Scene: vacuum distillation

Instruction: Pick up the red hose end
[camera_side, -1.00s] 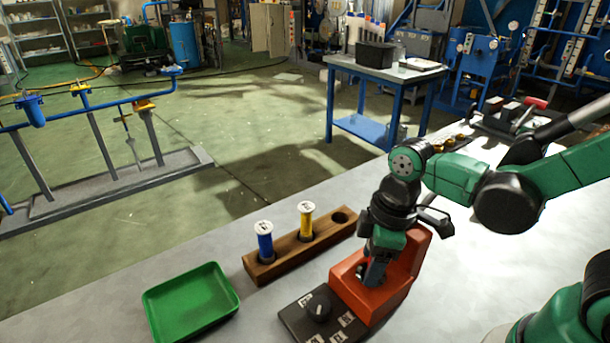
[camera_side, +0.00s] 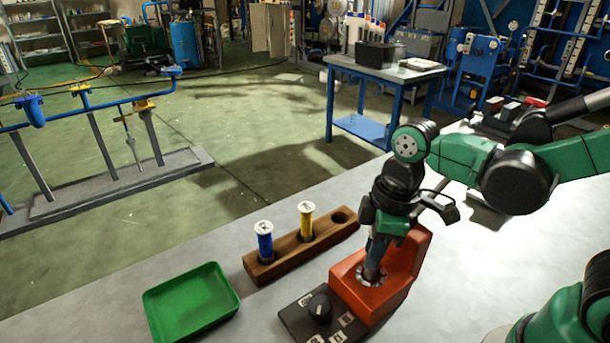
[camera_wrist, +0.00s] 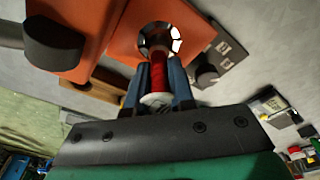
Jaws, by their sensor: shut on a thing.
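The red hose end (camera_wrist: 158,76) is a red cylinder with a white end, between the two blue-grey fingers of my gripper (camera_wrist: 160,88) in the wrist view. My gripper is shut on it. In the side view my gripper (camera_side: 373,270) points down over the orange housing (camera_side: 388,290), at its round metal-rimmed opening (camera_side: 362,281). The hose end is hidden there by the fingers. In the wrist view its far end overlaps the shiny round opening (camera_wrist: 176,44); I cannot tell whether it is still inside.
A wooden rack (camera_side: 291,252) holds a blue piece (camera_side: 264,243) and a yellow piece (camera_side: 306,221); its right hole is empty. A green tray (camera_side: 190,302) lies to the left. A dark base with a knob (camera_side: 320,307) adjoins the housing. The bench behind the rack is clear.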

